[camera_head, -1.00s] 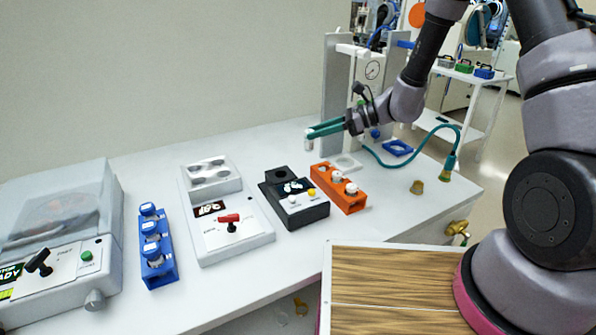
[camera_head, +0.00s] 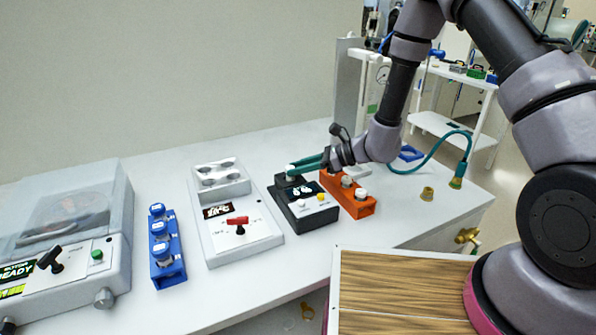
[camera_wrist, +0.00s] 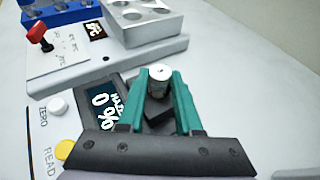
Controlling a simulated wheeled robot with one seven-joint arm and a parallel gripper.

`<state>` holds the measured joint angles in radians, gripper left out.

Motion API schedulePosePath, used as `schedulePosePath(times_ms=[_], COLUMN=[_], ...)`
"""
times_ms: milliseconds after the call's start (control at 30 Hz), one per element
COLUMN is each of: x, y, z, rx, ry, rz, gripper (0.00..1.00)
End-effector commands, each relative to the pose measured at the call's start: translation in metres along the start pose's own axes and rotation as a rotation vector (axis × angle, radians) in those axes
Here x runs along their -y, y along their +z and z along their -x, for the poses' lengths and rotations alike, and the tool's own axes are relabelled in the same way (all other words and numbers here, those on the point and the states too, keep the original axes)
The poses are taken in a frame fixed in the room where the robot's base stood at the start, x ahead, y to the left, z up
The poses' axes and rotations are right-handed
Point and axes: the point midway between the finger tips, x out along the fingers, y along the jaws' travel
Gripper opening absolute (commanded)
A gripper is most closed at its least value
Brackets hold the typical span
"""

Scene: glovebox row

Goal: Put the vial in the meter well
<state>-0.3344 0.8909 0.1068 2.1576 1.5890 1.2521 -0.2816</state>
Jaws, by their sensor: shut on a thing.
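The vial (camera_wrist: 159,82) has a white cap and a short clear body. It stands upright between the green fingertips of my gripper (camera_wrist: 162,90), which is shut on it. The meter (camera_head: 302,209) is a dark box with a display, a white button and a yellow button. In the wrist view, the meter's display (camera_wrist: 104,103) reads 0%. The vial is over the meter's raised black rear block (camera_wrist: 160,114). My fingers and the vial hide the well opening, so I cannot tell whether its lower end is inside. The vial's white cap also shows in the head view (camera_head: 290,167).
An orange rack (camera_head: 350,197) with white-capped vials stands right of the meter, under my arm. A white heater block (camera_head: 235,225) with a red lever is left of it. A blue vial rack (camera_head: 166,247) and a lidded machine (camera_head: 66,235) stand farther left.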

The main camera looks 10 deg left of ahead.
Motion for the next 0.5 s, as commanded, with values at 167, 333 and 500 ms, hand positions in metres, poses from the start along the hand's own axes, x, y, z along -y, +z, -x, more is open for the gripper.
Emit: schedulePosePath(times_ms=[167,333,500], x=[0.0003,0.0002,0.0003], y=[-0.0091,-0.0087,-0.0111], z=[-0.0039,-0.0037,-0.0048], rx=[0.001,0.001,0.001], ry=[0.000,0.000,0.000], rz=[0.001,0.002,0.001], gripper=[0.00,0.00,0.45])
